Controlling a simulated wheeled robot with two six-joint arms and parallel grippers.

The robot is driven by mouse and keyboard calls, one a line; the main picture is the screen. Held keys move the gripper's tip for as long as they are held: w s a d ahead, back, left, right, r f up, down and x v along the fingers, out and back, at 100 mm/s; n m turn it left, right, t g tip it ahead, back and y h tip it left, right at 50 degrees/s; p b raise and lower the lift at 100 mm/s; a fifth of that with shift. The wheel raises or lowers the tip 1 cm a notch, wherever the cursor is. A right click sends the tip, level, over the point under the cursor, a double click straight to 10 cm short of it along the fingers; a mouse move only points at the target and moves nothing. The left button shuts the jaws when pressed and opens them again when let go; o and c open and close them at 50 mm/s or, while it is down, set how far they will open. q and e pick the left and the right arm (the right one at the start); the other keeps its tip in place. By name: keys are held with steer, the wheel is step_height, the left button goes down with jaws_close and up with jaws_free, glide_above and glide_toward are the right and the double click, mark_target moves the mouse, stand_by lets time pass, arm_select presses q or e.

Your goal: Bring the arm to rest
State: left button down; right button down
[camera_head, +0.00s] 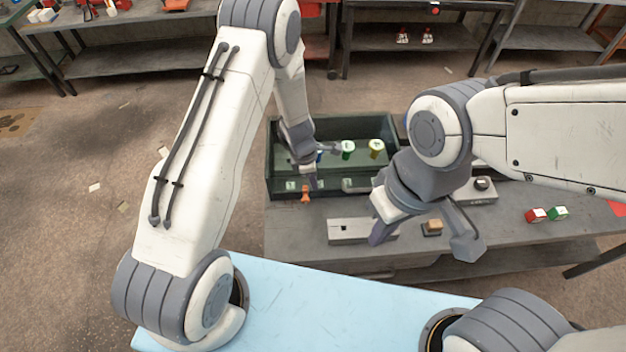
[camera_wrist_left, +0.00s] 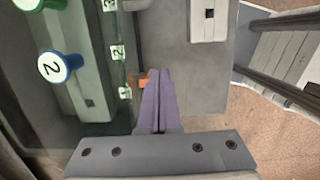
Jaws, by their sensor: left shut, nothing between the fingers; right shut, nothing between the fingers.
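My left gripper (camera_head: 314,184) is shut and empty above the front edge of a dark green tray (camera_head: 395,135). In the left wrist view its two fingers (camera_wrist_left: 160,74) lie together with nothing between them. A small orange piece (camera_head: 305,193) shows just beside the fingertips; whether they touch it I cannot tell. My right gripper (camera_head: 380,235) is shut and empty, pointing down over the grey bench (camera_head: 300,242) near a grey block with a dark hole (camera_head: 349,231). My right arm hides part of the bench and the tray's right end.
A green-topped peg (camera_head: 347,148), a yellowish one (camera_head: 376,147) and a blue-rimmed one (camera_wrist_left: 60,67) are in the tray. A wooden block (camera_head: 432,228), a grey device (camera_head: 482,188), and red (camera_head: 537,215) and green (camera_head: 558,212) pieces sit on the bench.

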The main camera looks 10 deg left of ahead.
arm_select(q)
steer(key=shift+d+r, duration=0.2)
steer(key=shift+r, duration=0.1)
steer(key=shift+d, duration=0.1)
steer(key=s+d+r+m+b, duration=0.8)
steer(key=d+r+m+b, duration=0.15)
steer(key=m, duration=0.35)
steer(key=s+a+r+m+b, duration=0.1)
steer(key=s+a+m+b, duration=0.1)
steer(key=s+m+b, duration=0.2)
steer(key=s+a+r+m+y+b, duration=0.1)
steer(key=s+m+b, duration=0.3)
steer(key=s+m, duration=0.7)
steer(key=s+a, duration=0.1)
steer(key=s, duration=0.2)
steer(key=shift+s+m+g, duration=0.25)
steer(key=shift+m+g, duration=0.05)
steer(key=shift+r, duration=0.1)
